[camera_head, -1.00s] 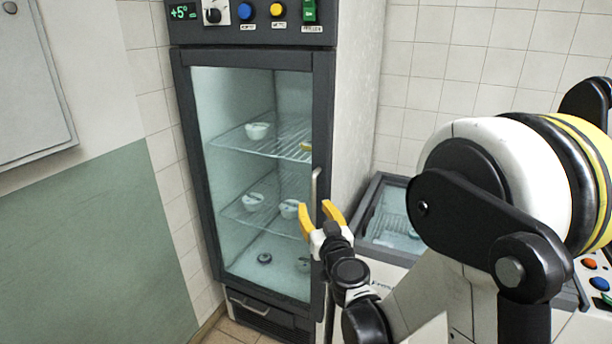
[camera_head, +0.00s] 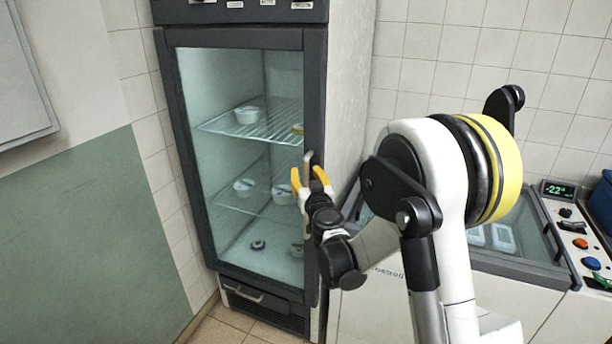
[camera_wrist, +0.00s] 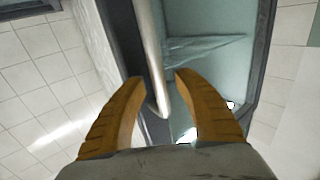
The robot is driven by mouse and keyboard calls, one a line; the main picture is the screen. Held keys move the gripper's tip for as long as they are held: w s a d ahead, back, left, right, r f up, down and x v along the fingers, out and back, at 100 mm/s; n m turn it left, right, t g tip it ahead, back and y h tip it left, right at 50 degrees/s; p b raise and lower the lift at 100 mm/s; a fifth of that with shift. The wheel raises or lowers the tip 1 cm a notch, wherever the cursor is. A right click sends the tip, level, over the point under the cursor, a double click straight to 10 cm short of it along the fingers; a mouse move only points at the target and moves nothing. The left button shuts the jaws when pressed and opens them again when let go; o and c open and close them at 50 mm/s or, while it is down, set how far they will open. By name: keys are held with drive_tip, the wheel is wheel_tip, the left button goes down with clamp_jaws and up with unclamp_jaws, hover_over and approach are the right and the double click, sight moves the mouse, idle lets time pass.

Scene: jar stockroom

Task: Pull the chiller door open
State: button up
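The chiller door (camera_head: 314,105) is a dark-framed glass door on the upright cabinet, and it looks shut. Its vertical metal handle (camera_head: 308,162) is on the right side of the frame. My gripper (camera_head: 310,176) is at the handle's height, its yellow fingers open. In the wrist view, the handle (camera_wrist: 151,50) runs down between the two open fingers (camera_wrist: 158,100), its lower end curving near the fingertips. I see no finger pressing on the handle. The lower part of the handle is partly hidden by my gripper in the head view.
Wire shelves inside the chiller hold several white bowls (camera_head: 247,114). A low chest with a glass lid (camera_head: 520,225) stands to the right. A green and white wall (camera_head: 90,230) is on the left. Tiled floor (camera_head: 222,332) shows in front.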

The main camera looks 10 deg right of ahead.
clamp_jaws()
drive_tip(key=shift+a, duration=0.1)
